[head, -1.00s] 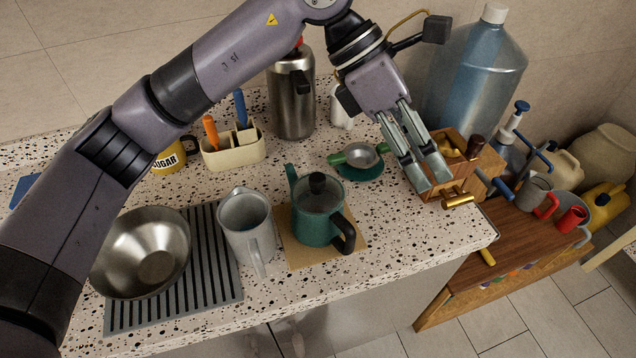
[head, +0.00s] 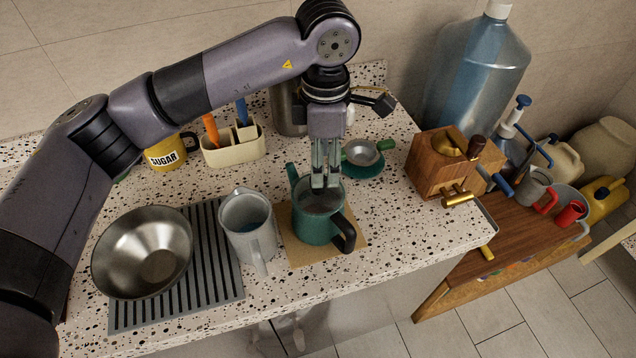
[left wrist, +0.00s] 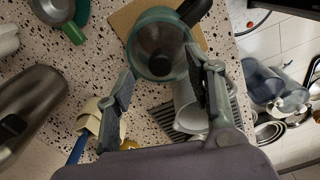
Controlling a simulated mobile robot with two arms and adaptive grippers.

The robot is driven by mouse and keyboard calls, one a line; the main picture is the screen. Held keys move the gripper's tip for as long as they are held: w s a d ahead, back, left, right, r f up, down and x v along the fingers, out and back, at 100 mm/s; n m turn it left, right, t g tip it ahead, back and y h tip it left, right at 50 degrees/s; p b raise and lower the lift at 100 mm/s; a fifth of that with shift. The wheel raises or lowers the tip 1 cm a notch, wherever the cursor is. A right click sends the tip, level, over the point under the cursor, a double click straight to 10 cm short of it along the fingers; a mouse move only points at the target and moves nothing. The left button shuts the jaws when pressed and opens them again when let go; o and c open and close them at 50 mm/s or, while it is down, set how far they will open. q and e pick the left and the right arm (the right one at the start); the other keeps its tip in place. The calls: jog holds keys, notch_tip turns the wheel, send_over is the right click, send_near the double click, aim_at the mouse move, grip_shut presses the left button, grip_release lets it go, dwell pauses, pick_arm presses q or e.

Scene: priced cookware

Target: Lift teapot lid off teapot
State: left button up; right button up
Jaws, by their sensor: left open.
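The green teapot (head: 316,228) with a black handle stands on a tan board (head: 297,254) on the speckled counter. Its lid (left wrist: 158,45) is on top, with a dark knob (left wrist: 158,64) in the left wrist view. My left gripper (head: 324,186) points down just above the teapot lid and covers the knob in the head view. In the left wrist view my left gripper (left wrist: 156,92) is open, its two fingers apart, with nothing seen between them but the teapot beyond. Whether the fingers flank the knob is unclear. My right gripper is in neither view.
A grey pitcher (head: 246,222) stands close left of the teapot. A steel bowl (head: 142,252) rests on a dark rack (head: 222,278). A strainer (head: 361,153) lies behind right, and a wooden grinder (head: 434,167) stands farther right. The counter between teapot and grinder is clear.

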pick_arm(q)
jog(key=shift+f, duration=0.3)
jog(key=f+p, duration=0.2)
jog(key=f, duration=0.1)
jog(key=f+p, duration=0.1)
jog(key=shift+a+f, duration=0.35)
jog(key=shift+f, duration=0.4)
jog(key=shift+w, duration=0.1)
jog(key=shift+c, duration=0.3)
jog(key=shift+c, duration=1.3)
grip_shut()
